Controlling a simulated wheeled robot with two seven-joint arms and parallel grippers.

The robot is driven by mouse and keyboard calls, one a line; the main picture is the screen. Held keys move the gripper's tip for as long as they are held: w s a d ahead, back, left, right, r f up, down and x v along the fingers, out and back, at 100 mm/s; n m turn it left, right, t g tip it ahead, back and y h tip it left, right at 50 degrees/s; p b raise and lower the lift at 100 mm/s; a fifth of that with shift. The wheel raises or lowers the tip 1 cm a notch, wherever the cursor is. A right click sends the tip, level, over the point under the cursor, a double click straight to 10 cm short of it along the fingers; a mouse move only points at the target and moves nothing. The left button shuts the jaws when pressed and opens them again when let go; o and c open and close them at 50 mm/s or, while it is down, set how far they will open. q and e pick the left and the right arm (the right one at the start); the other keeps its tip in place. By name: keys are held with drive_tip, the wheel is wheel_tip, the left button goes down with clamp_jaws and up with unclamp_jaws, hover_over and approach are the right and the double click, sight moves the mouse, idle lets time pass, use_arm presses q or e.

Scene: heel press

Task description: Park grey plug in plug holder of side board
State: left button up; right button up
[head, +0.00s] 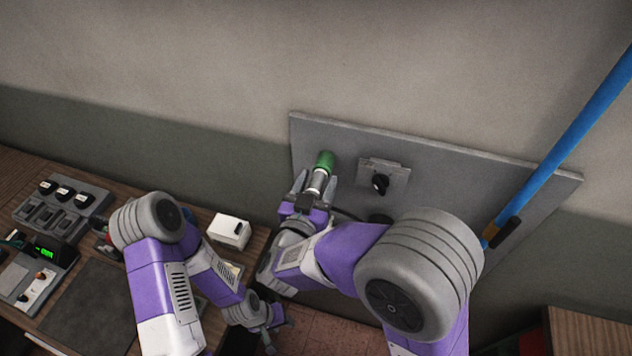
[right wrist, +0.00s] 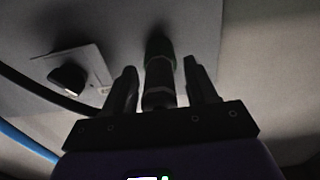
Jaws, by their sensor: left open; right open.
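The grey plug (head: 318,181) is a short metallic cylinder. Its far end meets a green round fitting (head: 324,160) on the grey side board (head: 480,172); how deep it sits cannot be told. My right gripper (head: 318,183) is open, with one finger on each side of the plug. In the right wrist view, the plug (right wrist: 158,82) stands between the two spread fingers (right wrist: 160,75), with visible gaps, and the green fitting (right wrist: 159,50) is beyond it. My left gripper (head: 275,335) is open and empty, low in the head view, away from the board.
A black rotary switch (head: 380,183) is on the board right of the plug, with a dark cable (right wrist: 45,97) nearby. A blue pole (head: 580,130) crosses the board's right side. A wooden bench (head: 100,275) with devices and a white box (head: 229,231) is at left.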

clamp_jaws()
drive_tip(key=shift+s+a, duration=0.1)
drive_tip(key=shift+s, duration=0.1)
idle(0.3)
drive_tip(key=shift+s+a, duration=0.2)
drive_tip(key=shift+s, duration=0.45)
drive_tip(key=shift+v, duration=2.1)
drive_tip(key=shift+s, duration=0.1)
wheel_tip(320, 180, down, 28)
drive_tip(key=s+b, duration=0.1)
drive_tip(key=b, duration=2.2)
drive_tip(key=shift+s+a+b, duration=0.3)
drive_tip(key=shift+s, duration=0.05)
